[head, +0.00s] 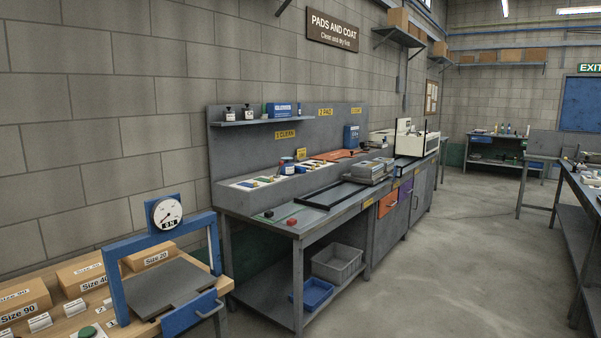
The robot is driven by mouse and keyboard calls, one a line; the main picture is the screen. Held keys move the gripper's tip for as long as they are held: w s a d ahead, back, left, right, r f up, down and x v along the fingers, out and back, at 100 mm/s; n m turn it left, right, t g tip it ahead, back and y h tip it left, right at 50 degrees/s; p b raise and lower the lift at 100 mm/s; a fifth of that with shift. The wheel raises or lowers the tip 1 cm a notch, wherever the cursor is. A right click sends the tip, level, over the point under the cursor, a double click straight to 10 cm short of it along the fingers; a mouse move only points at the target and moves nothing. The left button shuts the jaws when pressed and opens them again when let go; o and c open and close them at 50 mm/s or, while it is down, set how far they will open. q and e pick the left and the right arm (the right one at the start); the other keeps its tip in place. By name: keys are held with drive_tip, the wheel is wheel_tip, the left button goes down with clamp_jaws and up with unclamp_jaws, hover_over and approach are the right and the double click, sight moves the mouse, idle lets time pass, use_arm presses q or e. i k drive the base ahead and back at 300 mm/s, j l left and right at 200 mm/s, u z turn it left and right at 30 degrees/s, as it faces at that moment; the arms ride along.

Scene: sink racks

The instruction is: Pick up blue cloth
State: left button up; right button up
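I cannot make out a blue cloth in the head view. Blue items in view are a box (279,110) on the wall shelf, a box (351,136) against the back panel and a shallow tray (313,293) on the bench's lower shelf. Small items lie in a pale tray (251,183) on the grey bench, too small to identify. Neither of my grippers is in view.
The grey workbench (283,222) runs along the block wall. A blue press frame with a dial gauge (166,212) stands at the lower left, beside several cardboard boxes (84,276). Another bench (588,203) is at the right. The floor (455,270) between is clear.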

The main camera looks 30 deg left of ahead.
sight(298, 169)
drive_tip(key=i+z, duration=0.1)
drive_tip(key=i, duration=1.75)
drive_tip(key=i+u, duration=0.25)
drive_tip(key=i, duration=0.2)
drive_tip(key=i+l+u, duration=0.25)
drive_tip(key=i, duration=0.2)
drive_tip(key=i+l+u, duration=0.2)
drive_tip(key=i, duration=0.25)
drive_tip(key=i+l+u, duration=0.25)
drive_tip(key=i+l, duration=0.1)
drive_tip(key=i, duration=0.1)
